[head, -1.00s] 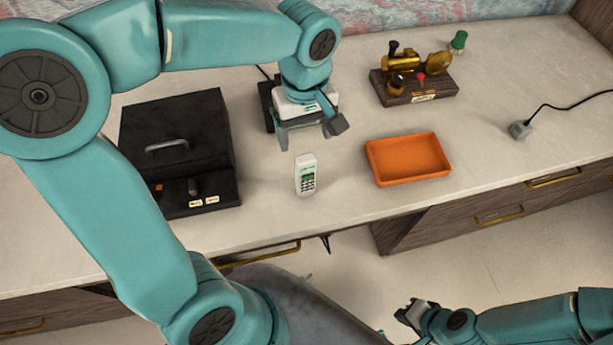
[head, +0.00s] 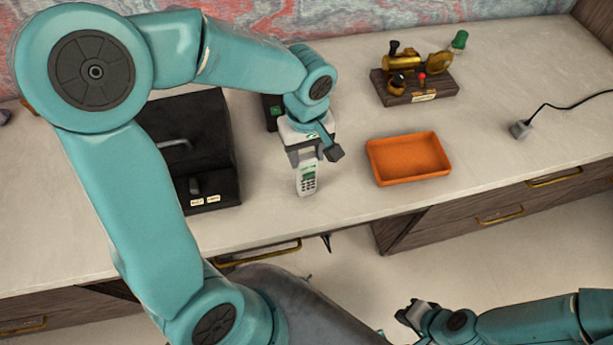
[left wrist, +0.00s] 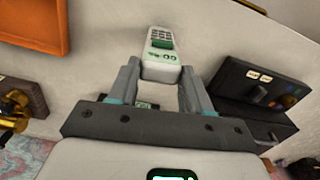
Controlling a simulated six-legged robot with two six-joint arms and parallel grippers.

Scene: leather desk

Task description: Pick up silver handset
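The silver handset (head: 307,181), pale with a green screen and dark keypad, is on the desk left of the orange tray. My left gripper (head: 307,155) is over its far end. In the left wrist view, the handset (left wrist: 161,52) lies between the fingertips of that gripper (left wrist: 160,76), with a finger close against each side. The fingers look shut on its screen end. The handset's underside is hidden. My right gripper (head: 416,310) is low in front of the desk, away from the handset; its jaws are too small to read.
An orange tray (head: 409,158) is to the right. A black case (head: 213,160) with a handle is at left, partly behind my left arm. A dark device (head: 272,112) stands behind the gripper. A brass instrument (head: 415,85) and a green-topped item (head: 459,40) are at the back.

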